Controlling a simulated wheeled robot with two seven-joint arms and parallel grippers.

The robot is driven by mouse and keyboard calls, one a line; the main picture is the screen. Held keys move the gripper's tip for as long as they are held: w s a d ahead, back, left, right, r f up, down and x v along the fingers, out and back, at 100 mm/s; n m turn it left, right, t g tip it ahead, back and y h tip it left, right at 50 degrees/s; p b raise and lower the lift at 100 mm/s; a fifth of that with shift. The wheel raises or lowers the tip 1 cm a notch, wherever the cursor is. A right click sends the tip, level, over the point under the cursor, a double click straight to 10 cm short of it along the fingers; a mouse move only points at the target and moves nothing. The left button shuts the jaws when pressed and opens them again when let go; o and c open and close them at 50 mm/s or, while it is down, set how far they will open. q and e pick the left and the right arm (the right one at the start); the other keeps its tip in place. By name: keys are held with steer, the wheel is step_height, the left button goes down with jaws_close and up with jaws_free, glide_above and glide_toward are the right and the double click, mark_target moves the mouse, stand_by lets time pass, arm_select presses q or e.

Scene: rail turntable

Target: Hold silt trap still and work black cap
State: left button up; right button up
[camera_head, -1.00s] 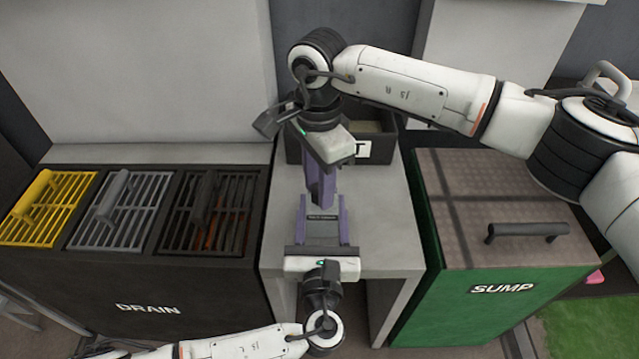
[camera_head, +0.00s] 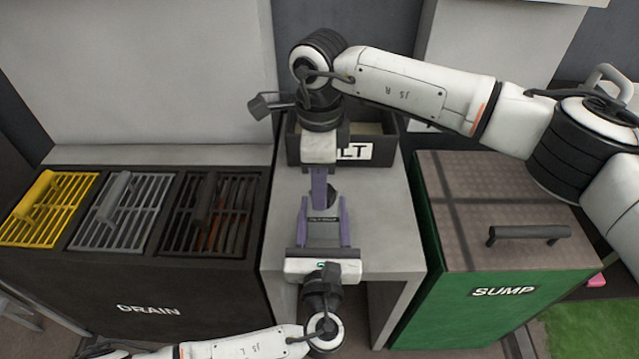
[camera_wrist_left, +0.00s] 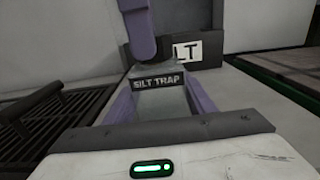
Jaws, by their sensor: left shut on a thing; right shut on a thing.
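The silt trap (camera_head: 322,232) is a grey, labelled body on the grey stand. Its label also shows in the left wrist view (camera_wrist_left: 159,82). My left gripper (camera_head: 324,205) is shut on it, with a purple finger along each side. The black cap (camera_wrist_left: 153,48) is a dark round piece on top of the trap, partly hidden behind a purple finger of my right gripper. In the head view a dark edge of it (camera_head: 333,190) shows beside that gripper. My right gripper (camera_head: 321,203) points down from above and is shut on the cap.
A dark bin (camera_head: 292,148) with a partly hidden label ending in LT stands behind the trap. The DRAIN unit (camera_head: 150,290) with yellow, grey and dark grates is at left. The green SUMP box (camera_head: 500,310) with a handled lid is at right.

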steer(key=shift+r, duration=0.1)
steer(key=m, duration=0.6)
steer(key=shift+w, duration=0.15)
steer(key=o, duration=1.2)
steer(key=shift+o, duration=0.3)
steer(key=shift+r, duration=1.95)
